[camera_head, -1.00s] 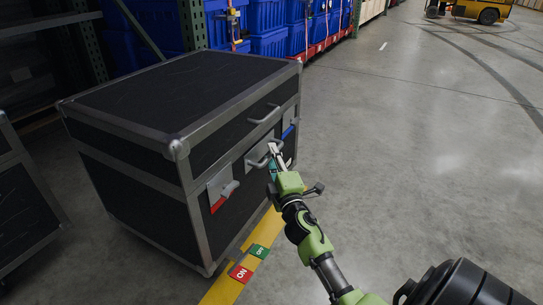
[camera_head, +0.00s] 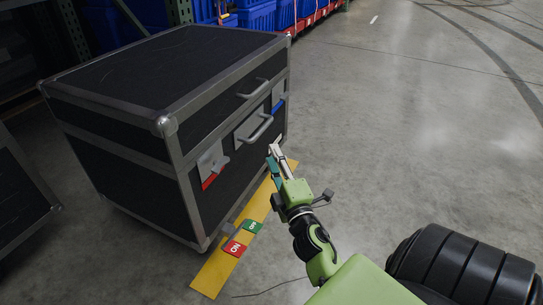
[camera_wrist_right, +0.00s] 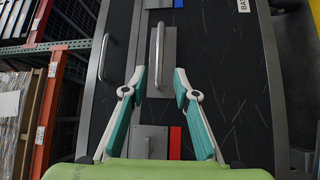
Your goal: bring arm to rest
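My right gripper (camera_head: 273,152) is in front of the black case (camera_head: 160,75), just right of its metal middle handle (camera_head: 259,130) in the head view. In the right wrist view its teal and white fingers (camera_wrist_right: 159,82) are spread apart. My left gripper is in neither view.
The case front has a red latch (camera_head: 212,175) and a blue latch (camera_head: 279,103). A yellow floor strip (camera_head: 209,278) with red ON and green OFF labels lies beside the case. Another dark case (camera_head: 20,195) stands left. Blue totes (camera_head: 257,16) are behind. Floor to the right is open.

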